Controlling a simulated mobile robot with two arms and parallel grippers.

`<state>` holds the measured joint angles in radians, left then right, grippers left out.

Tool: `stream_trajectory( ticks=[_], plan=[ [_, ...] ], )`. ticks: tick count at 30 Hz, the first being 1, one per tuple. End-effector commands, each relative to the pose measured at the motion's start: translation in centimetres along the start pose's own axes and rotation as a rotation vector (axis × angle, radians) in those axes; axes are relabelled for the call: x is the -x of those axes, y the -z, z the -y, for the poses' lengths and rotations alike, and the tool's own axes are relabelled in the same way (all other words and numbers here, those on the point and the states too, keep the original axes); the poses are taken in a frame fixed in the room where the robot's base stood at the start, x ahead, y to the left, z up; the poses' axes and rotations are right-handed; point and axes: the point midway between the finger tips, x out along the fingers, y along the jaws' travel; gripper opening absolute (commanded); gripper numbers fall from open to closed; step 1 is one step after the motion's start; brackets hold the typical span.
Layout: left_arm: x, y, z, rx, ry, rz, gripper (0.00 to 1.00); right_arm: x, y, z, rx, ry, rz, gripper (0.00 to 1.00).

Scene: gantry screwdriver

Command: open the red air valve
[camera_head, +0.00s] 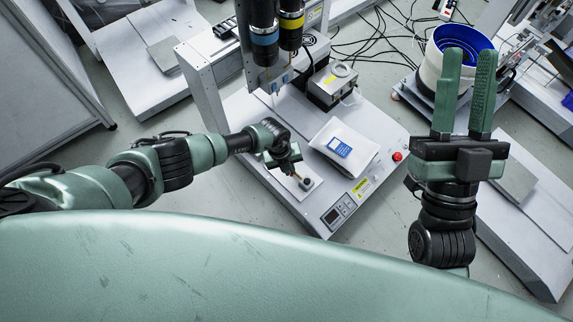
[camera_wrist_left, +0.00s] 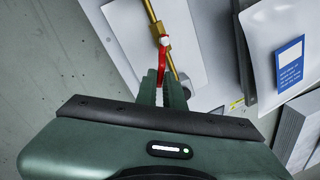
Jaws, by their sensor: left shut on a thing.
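The red air valve has a thin red handle (camera_wrist_left: 162,58) and a brass body on a brass pipe (camera_wrist_left: 157,32), at the top middle of the left wrist view. My left gripper (camera_wrist_left: 162,88) is shut on the red handle, its two fingers close together around the handle's near end. In the head view my left gripper (camera_head: 291,170) reaches down over the front of the white machine base and hides most of the valve. My right gripper (camera_head: 469,62) is raised at the right with its two fingers apart and nothing between them.
A clear bag with a blue label (camera_head: 339,147) lies on the machine base right of my left gripper. A red button (camera_head: 397,156) and a small control panel (camera_head: 338,213) sit on its edges. Two screwdriver spindles (camera_head: 277,30) hang above. A blue-lined bowl feeder (camera_head: 461,45) stands behind my right gripper.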

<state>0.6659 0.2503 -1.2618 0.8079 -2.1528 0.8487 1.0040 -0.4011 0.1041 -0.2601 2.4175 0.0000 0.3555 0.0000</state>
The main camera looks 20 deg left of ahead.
Motion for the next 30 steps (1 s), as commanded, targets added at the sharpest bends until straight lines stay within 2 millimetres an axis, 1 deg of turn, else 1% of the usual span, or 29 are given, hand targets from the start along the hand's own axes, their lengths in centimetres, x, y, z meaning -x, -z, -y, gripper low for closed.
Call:
stream_trajectory(
  ticks=[2, 3, 5, 6, 9, 12, 15, 21, 24, 30],
  plan=[
    [0.3, 0.1, 0.4, 0.052, -0.001, 0.010, 0.00, -0.2, -2.4, -0.3, 0.007, -0.006, 0.143, 0.31],
    [0.3, 0.1, 0.5, 0.081, -0.001, 0.016, 0.00, 0.0, -3.7, -0.5, 0.010, -0.009, 0.216, 0.31],
    [0.2, 0.1, 0.7, 0.124, -0.001, 0.024, 0.00, 0.6, -5.6, -0.7, 0.014, -0.013, 0.320, 0.31],
    [0.2, 0.1, 0.8, 0.153, -0.001, 0.029, 0.00, 1.0, -6.7, -0.9, 0.017, -0.017, 0.387, 0.31],
    [0.1, 0.1, 1.1, 0.227, -0.002, 0.045, 0.00, 2.5, -9.3, -1.4, 0.023, -0.025, 0.543, 0.31],
    [0.0, 0.0, 1.5, 0.302, -0.001, 0.060, 0.00, 4.1, -11.3, -1.7, 0.027, -0.033, 0.677, 0.31],
    [-0.1, -0.1, 1.8, 0.373, -0.001, 0.075, 0.00, 5.7, -12.7, -2.0, 0.029, -0.039, 0.785, 0.31],
    [-0.3, -0.3, 2.2, 0.480, -0.001, 0.097, 0.00, 7.9, -14.3, -2.4, 0.032, -0.048, 0.921, 0.31],
    [-0.4, -0.3, 2.4, 0.515, -0.001, 0.103, 0.00, 8.6, -14.7, -2.5, 0.032, -0.051, 0.960, 0.31],
    [-0.5, -0.4, 2.5, 0.555, 0.000, 0.111, 0.00, 9.4, -15.1, -2.6, 0.033, -0.054, 1.000, 0.31]
  ],
)
